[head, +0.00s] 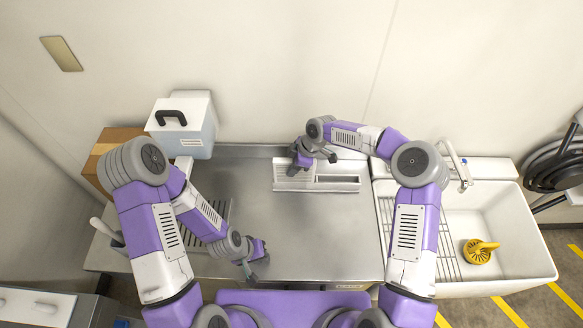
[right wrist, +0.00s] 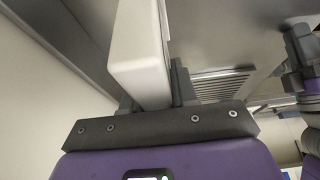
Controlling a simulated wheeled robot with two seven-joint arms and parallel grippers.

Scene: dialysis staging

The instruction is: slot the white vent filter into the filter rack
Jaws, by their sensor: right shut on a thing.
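The filter rack (head: 345,187) is a low, pale tray at the back middle of the counter, with a ribbed part at left and a long recess at right. My right gripper (head: 296,172) is over the rack's left part. In the right wrist view its fingers are shut on a white block (right wrist: 138,65), which looks like the vent filter. The block's far end runs out of the picture, so I cannot tell whether it touches the rack. In the head view my gripper hides it. My left gripper (head: 252,268) is over the counter's front, and its jaws are unclear.
A steel counter (head: 310,235) is bare in the middle. A lidded cooler box (head: 185,130) and a cardboard box (head: 108,150) stand at the back left. A white sink (head: 512,225) with a yellow item (head: 478,252) is at right. The wall is close behind the rack.

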